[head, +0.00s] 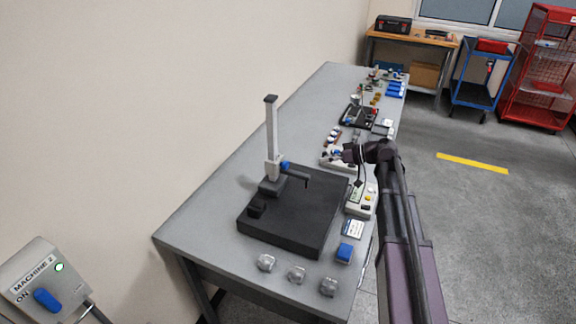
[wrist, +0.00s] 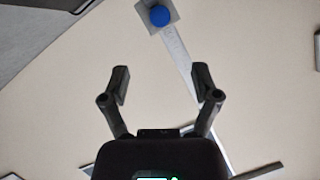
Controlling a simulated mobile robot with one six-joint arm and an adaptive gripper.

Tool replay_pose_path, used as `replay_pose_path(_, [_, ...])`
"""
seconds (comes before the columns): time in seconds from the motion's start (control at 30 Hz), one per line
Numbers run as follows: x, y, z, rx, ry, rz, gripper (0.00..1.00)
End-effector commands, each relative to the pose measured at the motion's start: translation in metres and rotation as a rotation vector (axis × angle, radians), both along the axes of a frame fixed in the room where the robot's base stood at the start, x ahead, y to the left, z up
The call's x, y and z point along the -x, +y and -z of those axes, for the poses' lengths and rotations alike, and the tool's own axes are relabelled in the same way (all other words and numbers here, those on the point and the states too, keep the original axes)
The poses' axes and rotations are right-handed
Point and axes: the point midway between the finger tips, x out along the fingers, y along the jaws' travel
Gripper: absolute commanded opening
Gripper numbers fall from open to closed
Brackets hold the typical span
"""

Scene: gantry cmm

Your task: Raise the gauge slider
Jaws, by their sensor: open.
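The height gauge has an upright light-grey column (head: 272,125) on a black plate. In the wrist view the blue knob (wrist: 160,16) shows at the top on the grey slider, with the column (wrist: 180,58) running down behind the fingers. My gripper (wrist: 160,77) is open and empty, its two fingers apart. In the head view my gripper (head: 340,155) is right of the gauge, apart from it.
The black plate (head: 275,235) lies on the grey table (head: 225,195). A control box (head: 361,200) stands right of it, with a blue block (head: 344,252) and small clear pieces (head: 297,274) in front. More small items crowd the table's far right. The table's left side is clear.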

Motion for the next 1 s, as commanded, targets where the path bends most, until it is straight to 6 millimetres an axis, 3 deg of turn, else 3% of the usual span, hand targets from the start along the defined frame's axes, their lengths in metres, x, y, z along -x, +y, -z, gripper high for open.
replay_pose_path(0.27, [-0.003,0.019,0.009,0.0,0.001,-0.001,0.79])
replay_pose_path(1.0, [-0.019,0.114,0.044,0.001,0.001,0.0,0.79])
